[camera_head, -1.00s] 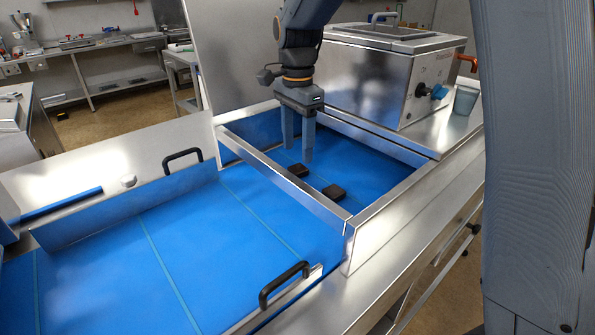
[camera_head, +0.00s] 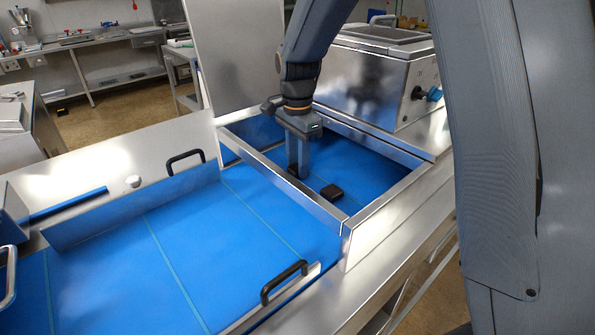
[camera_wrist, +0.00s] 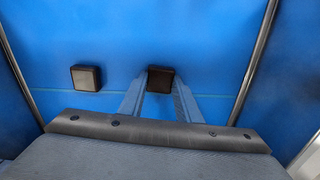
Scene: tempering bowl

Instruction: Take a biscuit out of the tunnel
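Two small dark brown square biscuits lie on the blue belt inside the metal-framed tunnel section (camera_head: 258,158). One biscuit (camera_head: 332,191) is clear of my gripper; it also shows at the left in the wrist view (camera_wrist: 86,78). The other biscuit (camera_wrist: 160,79) lies just beyond and between my fingertips in the wrist view; in the head view it is mostly hidden by the fingers. My gripper (camera_head: 298,172) points down over it, with the fingers apart and nothing held. I cannot tell whether the tips are level with the biscuit.
Metal walls frame the opening on all sides; the near wall stands close to my fingers. A tall metal panel (camera_head: 228,65) stands behind at left, and a steel machine (camera_head: 372,85) at right. Blue belt with black handles (camera_head: 285,283) lies clear in front.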

